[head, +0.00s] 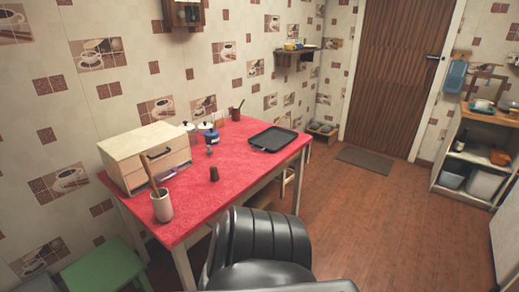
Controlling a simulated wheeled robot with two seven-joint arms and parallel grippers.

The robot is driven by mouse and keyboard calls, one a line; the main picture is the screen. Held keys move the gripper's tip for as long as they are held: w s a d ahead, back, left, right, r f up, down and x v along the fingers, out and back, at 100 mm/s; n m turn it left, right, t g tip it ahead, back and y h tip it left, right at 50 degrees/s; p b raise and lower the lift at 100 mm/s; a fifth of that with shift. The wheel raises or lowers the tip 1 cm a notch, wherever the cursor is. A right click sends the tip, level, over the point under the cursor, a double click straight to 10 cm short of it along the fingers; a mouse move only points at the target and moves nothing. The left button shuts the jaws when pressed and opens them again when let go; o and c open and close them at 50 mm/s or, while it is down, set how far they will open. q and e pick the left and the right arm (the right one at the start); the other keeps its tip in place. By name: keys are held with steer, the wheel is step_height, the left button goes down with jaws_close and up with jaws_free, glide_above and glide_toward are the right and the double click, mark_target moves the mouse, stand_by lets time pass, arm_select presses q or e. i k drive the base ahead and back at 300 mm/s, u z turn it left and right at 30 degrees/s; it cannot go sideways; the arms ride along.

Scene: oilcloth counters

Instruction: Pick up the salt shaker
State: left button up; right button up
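A small dark brown cylinder (214,174) stands upright on the red-covered table (236,160), near its middle; it may be the salt shaker, but it is too small to be sure. A small blue item (212,138) stands behind it, beside light canisters with dark lids (205,128). Neither of my grippers shows in the head view.
A wooden box with drawers (146,156) and a light pot holding a wooden utensil (162,206) stand at the left of the table. A black tray (273,138) lies at the right. A large black rounded shape (258,245) blocks the near edge. Open floor (375,215) lies right.

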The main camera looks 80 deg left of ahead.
mark_target(214, 177)
steer(key=u, duration=1.55)
steer(key=i, duration=3.75)
steer(key=u, duration=2.4)
